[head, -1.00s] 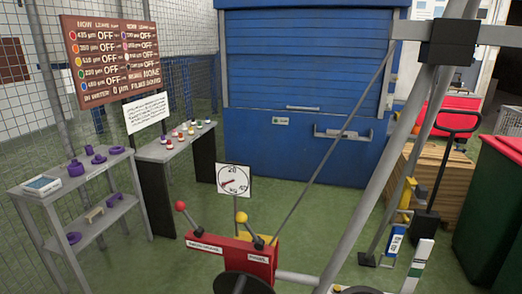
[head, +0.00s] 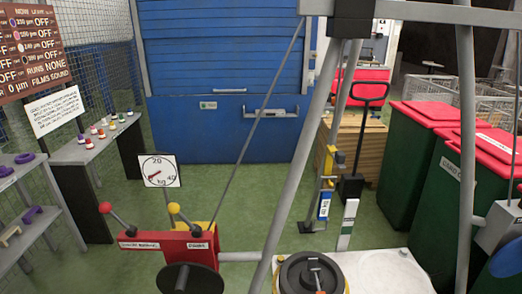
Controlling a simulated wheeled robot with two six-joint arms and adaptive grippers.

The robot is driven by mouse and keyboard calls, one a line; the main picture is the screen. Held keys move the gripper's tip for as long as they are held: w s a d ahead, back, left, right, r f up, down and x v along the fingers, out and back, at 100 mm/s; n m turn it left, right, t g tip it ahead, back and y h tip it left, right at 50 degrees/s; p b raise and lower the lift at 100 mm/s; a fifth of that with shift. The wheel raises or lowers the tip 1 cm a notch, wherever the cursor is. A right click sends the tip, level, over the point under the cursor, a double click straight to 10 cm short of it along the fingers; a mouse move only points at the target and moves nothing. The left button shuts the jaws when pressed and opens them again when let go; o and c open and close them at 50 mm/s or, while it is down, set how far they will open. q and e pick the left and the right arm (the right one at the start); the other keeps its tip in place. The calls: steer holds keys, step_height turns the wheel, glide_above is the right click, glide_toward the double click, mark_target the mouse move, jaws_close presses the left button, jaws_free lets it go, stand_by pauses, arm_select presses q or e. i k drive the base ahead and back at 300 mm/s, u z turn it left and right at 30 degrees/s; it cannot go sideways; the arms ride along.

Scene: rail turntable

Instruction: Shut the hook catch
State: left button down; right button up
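I cannot pick out the hook catch with certainty. A small metal fitting with a red end (head: 317,275) lies on a round black disc (head: 296,275) at the bottom centre, on a white plate (head: 385,272); it is too small to tell whether it is a catch. A red lever box (head: 170,250) with a red-knobbed lever (head: 106,209) and a yellow-knobbed lever (head: 175,209) stands left of it. A yellow and blue fitting (head: 325,190) stands behind. Neither of my grippers is in view.
Grey frame legs (head: 303,160) cross the middle. A dial (head: 159,170) stands behind the lever box. Green bins with red lids (head: 428,114) stand at right, and a grey box with a blue disc (head: 507,262) is at the right edge. Green floor (head: 235,195) is open in the middle.

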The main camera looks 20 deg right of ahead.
mark_target(339, 158)
steer(key=z, duration=1.85)
steer(key=i, duration=0.15)
